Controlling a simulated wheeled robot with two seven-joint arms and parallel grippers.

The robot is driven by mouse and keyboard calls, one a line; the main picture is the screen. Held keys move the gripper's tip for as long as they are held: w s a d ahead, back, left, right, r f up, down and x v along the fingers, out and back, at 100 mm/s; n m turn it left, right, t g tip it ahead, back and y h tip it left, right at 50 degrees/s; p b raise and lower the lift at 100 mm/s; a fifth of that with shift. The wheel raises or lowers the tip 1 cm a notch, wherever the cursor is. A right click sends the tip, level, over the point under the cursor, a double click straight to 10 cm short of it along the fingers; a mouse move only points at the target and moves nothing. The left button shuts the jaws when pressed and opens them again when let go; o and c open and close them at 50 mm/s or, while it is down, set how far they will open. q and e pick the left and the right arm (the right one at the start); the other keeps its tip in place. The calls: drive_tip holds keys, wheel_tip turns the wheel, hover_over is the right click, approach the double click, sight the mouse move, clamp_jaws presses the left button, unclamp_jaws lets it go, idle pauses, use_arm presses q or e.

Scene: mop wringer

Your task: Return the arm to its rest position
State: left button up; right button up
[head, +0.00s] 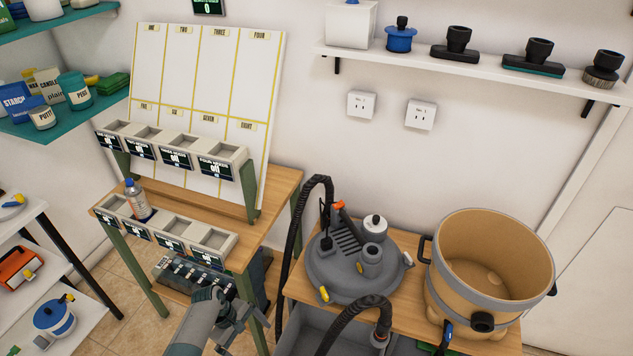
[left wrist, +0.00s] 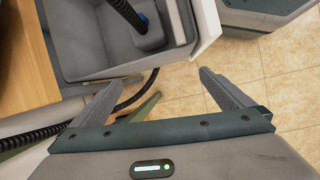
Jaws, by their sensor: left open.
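My left arm (head: 198,322) comes in at the bottom of the head view, low in front of the wooden workstation and left of the grey bin. My left gripper (head: 246,328) is at its end. In the left wrist view the left gripper (left wrist: 158,80) has its two fingers spread wide with nothing between them, over tiled floor and a black hose. My right gripper is in neither view.
A grey bin (left wrist: 95,50) with a hose inside stands just beyond the fingers. On a wooden bench are a grey vacuum lid (head: 340,272) and an open tan drum (head: 460,300).

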use_arm(q)
drive_tip(key=s+r+m+t+y, duration=0.1)
drive_tip(key=s+r+m, duration=0.25)
drive_tip(key=s, duration=0.35)
drive_tip(key=s+r+m+t+y, duration=0.1)
drive_tip(key=s+r+m, duration=0.2)
drive_tip(key=s+m, duration=0.3)
drive_tip(key=s+a+r+m+t+y, duration=0.25)
drive_tip(key=s+r+m, duration=0.25)
drive_tip(key=s+r, duration=1.1)
wheel_tip(320, 180, down, 30)
drive_tip(key=g+b, duration=0.2)
drive_tip(key=s+a+f, duration=0.1)
drive_tip(key=s+f, duration=0.8)
drive_tip(key=s+a+f+b, duration=0.1)
drive_tip(key=s+a+f, duration=0.1)
drive_tip(key=s+f, duration=0.7)
drive_tip(key=shift+s+a+g, duration=0.25)
drive_tip(key=shift+s+g, duration=0.05)
drive_tip(key=shift+g, duration=0.15)
drive_tip(key=shift+f, duration=0.1)
